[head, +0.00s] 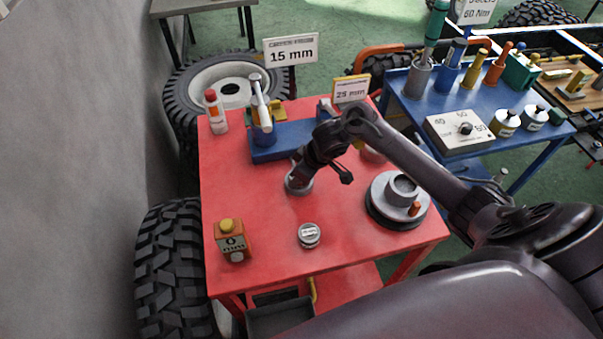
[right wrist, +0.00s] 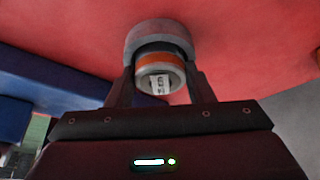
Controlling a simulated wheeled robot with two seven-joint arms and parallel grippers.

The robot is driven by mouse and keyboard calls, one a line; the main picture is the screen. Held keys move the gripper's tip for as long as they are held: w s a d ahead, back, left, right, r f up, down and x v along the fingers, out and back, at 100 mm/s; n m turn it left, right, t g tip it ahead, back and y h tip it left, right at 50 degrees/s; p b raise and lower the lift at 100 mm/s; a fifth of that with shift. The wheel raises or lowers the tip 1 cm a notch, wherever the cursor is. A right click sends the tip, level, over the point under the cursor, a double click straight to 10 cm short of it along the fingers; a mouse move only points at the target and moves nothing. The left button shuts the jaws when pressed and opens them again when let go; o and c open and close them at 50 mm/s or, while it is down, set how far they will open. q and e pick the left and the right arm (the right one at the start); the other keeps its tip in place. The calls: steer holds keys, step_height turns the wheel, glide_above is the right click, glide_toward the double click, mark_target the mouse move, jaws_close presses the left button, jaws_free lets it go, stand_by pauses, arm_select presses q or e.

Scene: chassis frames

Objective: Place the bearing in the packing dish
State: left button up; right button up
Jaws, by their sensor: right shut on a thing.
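My right gripper (right wrist: 157,88) is shut on the bearing (right wrist: 153,62), a short round piece with an orange band and a pale end with dark marks. The packing dish appears to be the round grey dish (right wrist: 150,33) directly beyond the bearing; I cannot tell whether the bearing touches it or is inside it. In the head view this grey dish (head: 297,187) stands on the red table, partly hidden under my right gripper (head: 306,170). The bearing is hidden there. My left gripper is not in view.
The red cart top (head: 270,205) is clear around the dish. A small silver tin (head: 309,235), an orange-brown box (head: 231,240), a grey round fixture (head: 398,198) and a blue block (head: 285,142) stand on it. A blue cart (head: 485,150) stands at right.

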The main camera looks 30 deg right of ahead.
steer(key=shift+s+f, duration=0.3)
steer(key=shift+f, duration=0.2)
steer(key=o, duration=1.3)
steer(key=shift+s+f, duration=0.15)
steer(key=shift+f, duration=0.15)
steer(key=shift+a, duration=0.1)
steer(key=shift+r, duration=0.4)
steer(key=v, duration=0.4)
steer(key=p+v, duration=0.1)
steer(key=v, duration=0.3)
steer(key=w+p+v, duration=0.1)
steer(key=v, duration=0.3)
steer(key=shift+r, duration=0.5)
